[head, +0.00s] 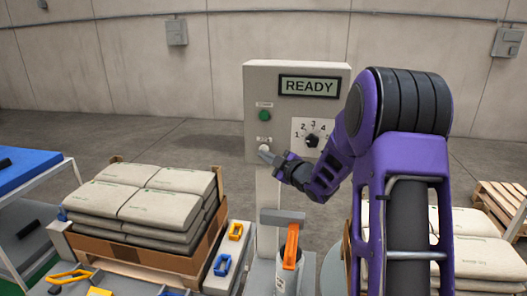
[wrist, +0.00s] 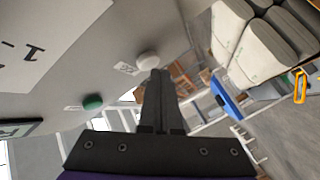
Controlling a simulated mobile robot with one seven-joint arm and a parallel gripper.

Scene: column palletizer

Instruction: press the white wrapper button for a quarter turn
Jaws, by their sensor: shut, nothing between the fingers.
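The white button (head: 265,143) sits low on the left of the grey control panel (head: 258,80), below a green button (head: 264,116). My gripper (head: 264,152) is shut and empty, with its fingertips just below the white button in the head view. In the wrist view the white button (wrist: 148,60) shows just beyond the tips of the shut fingers (wrist: 156,74). I cannot tell whether the tips touch it. The panel display (head: 309,86) reads READY. A black rotary knob (head: 312,140) on a numbered white dial is to the right of the button.
A pallet with stacked sacks (head: 157,205) stands to the left of the panel post. An orange-handled tool (head: 291,245) stands upright in a holder below the panel. More sacks (head: 475,245) are at the right, partly behind my arm. A blue-topped table (head: 22,169) is at far left.

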